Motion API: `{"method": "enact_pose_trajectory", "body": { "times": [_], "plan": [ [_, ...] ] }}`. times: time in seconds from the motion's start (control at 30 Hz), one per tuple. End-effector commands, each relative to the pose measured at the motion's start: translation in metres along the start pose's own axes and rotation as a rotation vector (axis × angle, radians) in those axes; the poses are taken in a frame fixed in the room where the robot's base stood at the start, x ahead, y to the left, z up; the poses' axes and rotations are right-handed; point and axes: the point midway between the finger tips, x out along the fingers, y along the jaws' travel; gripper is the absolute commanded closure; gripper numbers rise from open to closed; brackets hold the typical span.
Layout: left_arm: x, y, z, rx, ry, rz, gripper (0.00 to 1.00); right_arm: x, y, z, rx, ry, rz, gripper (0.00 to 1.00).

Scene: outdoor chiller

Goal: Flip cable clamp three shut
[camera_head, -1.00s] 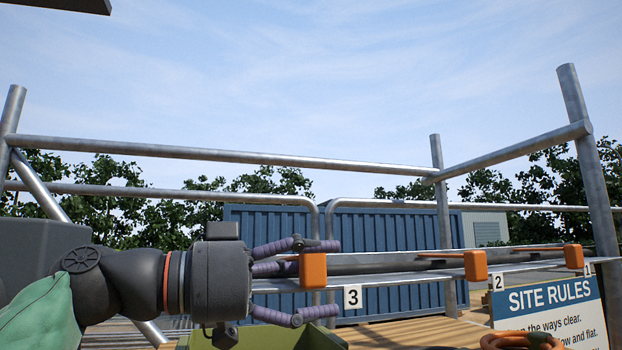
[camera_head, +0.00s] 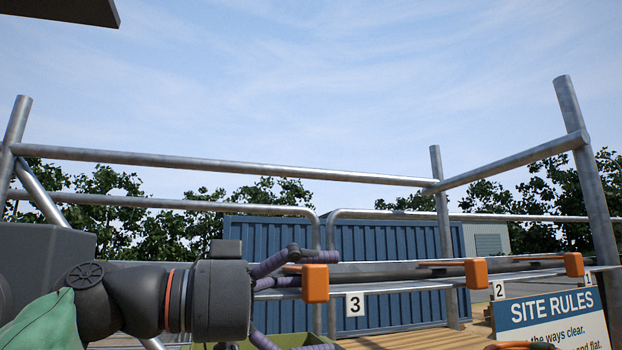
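Clamp three is the orange block (camera_head: 315,284) on the rail, just left of the white tag "3" (camera_head: 355,303). A thin orange strip runs left from the block's top, partly behind my fingers. My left gripper (camera_head: 322,302) comes in from the left with purple fingers spread. One upper finger reaches above the clamp; a lower finger passes below it at the picture's bottom edge. Contact with the clamp cannot be told. A dark cable (camera_head: 430,271) lies along the rail. Whether clamp three is open or shut is unclear. My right gripper is out of view.
Clamp two (camera_head: 476,273) and clamp one (camera_head: 573,264) are similar orange blocks further right. A site rules board (camera_head: 548,318) stands at lower right. Metal railings (camera_head: 230,165) and blue containers (camera_head: 385,248) stand behind. An orange hose (camera_head: 518,346) shows at the bottom.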

Motion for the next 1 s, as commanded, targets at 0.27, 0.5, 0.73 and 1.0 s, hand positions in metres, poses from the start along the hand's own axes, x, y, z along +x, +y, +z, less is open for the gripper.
{"method": "enact_pose_trajectory", "body": {
  "times": [0.27, 0.5, 0.73, 1.0],
  "plan": [
    [-0.024, -0.013, 0.016, -0.02, -0.025, -0.018, 0.0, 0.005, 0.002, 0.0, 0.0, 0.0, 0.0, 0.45],
    [-0.052, -0.011, 0.014, -0.018, -0.023, -0.017, 0.0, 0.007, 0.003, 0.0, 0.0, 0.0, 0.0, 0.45],
    [-0.068, -0.012, 0.012, -0.015, -0.017, -0.016, 0.0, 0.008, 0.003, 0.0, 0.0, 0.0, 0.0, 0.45],
    [-0.062, -0.013, 0.012, -0.015, -0.02, -0.02, 0.0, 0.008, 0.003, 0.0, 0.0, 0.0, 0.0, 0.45]
  ]
}}
